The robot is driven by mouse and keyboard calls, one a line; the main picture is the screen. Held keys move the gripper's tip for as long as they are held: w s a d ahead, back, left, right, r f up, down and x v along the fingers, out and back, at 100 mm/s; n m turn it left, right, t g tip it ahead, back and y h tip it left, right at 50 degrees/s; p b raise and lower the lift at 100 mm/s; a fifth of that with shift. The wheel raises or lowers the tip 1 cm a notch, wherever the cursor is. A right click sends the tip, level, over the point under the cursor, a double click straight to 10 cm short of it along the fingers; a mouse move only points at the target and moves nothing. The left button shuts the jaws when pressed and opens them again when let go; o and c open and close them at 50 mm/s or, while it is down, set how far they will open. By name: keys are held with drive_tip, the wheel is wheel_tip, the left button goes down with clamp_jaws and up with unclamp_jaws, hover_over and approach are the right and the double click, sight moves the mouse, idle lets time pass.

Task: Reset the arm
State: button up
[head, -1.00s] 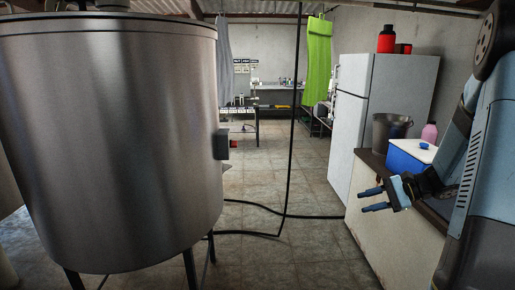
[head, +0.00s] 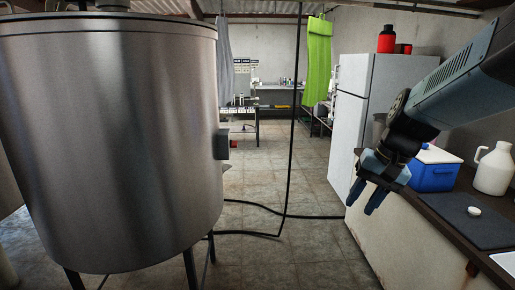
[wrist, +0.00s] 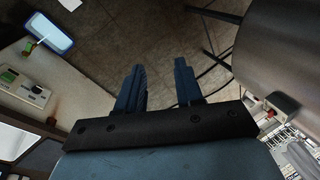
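My gripper (head: 363,198) hangs at the right of the head view, in front of the counter's near edge, with its fingers pointing down and a little left. In the wrist view my gripper (wrist: 160,85) shows two blue fingers apart, with only the floor visible between them. It is open and holds nothing. My arm comes in from the upper right, above the counter.
A large steel tank (head: 110,140) fills the left. The counter (head: 400,240) at right carries a blue cooler (head: 430,176), a white jug (head: 494,170) and a dark mat (head: 468,220). A white fridge (head: 350,125) stands behind. Black cables (head: 262,233) cross the open floor.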

drive_tip(key=s+r+n+t+h, duration=0.3)
drive_tip(key=s+r+t, duration=0.1)
drive_tip(key=s, duration=0.3)
drive_tip(key=shift+s+r+n, duration=0.3)
drive_tip(key=shift+s+r, duration=0.05)
drive_tip(key=shift+r, duration=0.1)
drive_tip(key=shift+d, duration=0.1)
idle(0.6)
